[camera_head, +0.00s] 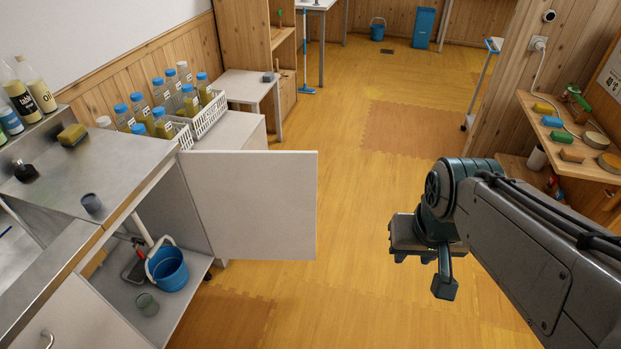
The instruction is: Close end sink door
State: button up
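The end sink door (265,206) is a plain white panel at the end of the steel sink counter (130,160). It stands wide open, swung out over the floor to the right of the cabinet. The cabinet opening (190,292) shows a blue bucket (168,270), a green cup and some tools inside. My gripper (425,270) hangs over the floor to the right of the door, clear of it and touching nothing that I can see. One finger points down; the other is not clear, so I cannot tell how far it is open.
A second white door with a handle (48,339) is at the lower left. White baskets with blue-capped bottles (205,112) stand behind the open door. A wooden shelf (590,145) with sponges is on the right. The floor (350,270) between door and gripper is clear.

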aim_at(250, 204)
jog(key=z, duration=0.15)
jog(key=i, duration=3.85)
jog(key=u, duration=4.3)
jog(key=k, duration=0.25)
jog(key=u, duration=0.05)
